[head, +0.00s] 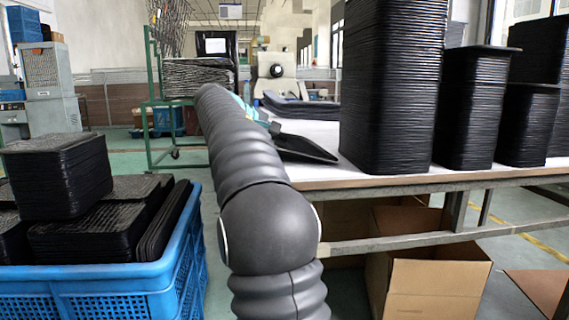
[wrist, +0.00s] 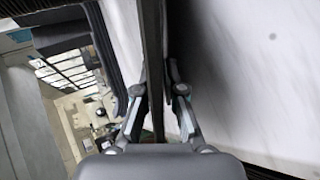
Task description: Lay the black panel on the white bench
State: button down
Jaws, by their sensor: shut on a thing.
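The black panel (head: 304,149) shows in the head view at the left end of the white bench (head: 316,131), tilted, partly hidden behind my arm. In the wrist view the panel (wrist: 152,50) is seen edge-on as a thin dark strip, between the fingers of my gripper (wrist: 158,92). My gripper is shut on it. The white bench top (wrist: 245,75) fills the right of the wrist view. I cannot tell whether the panel touches the bench.
Tall stacks of black trays (head: 392,90) stand on the bench right of the panel. More black panels (head: 300,106) lie farther back. A blue crate (head: 110,290) with black trays is at the left. A cardboard box (head: 435,275) sits under the bench.

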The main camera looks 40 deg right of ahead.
jog(key=c, duration=1.4)
grip_release()
jog(key=shift+c, duration=0.2)
jog(key=p+v, duration=0.2)
jog(key=v, duration=0.6)
jog(key=shift+p, duration=0.35)
notch_tip(320, 180, up, 7)
jog(key=a+p, duration=0.2)
jog(key=p, duration=0.5)
jog(key=shift+s+a+r, duration=0.2)
jog(key=shift+a, duration=0.1)
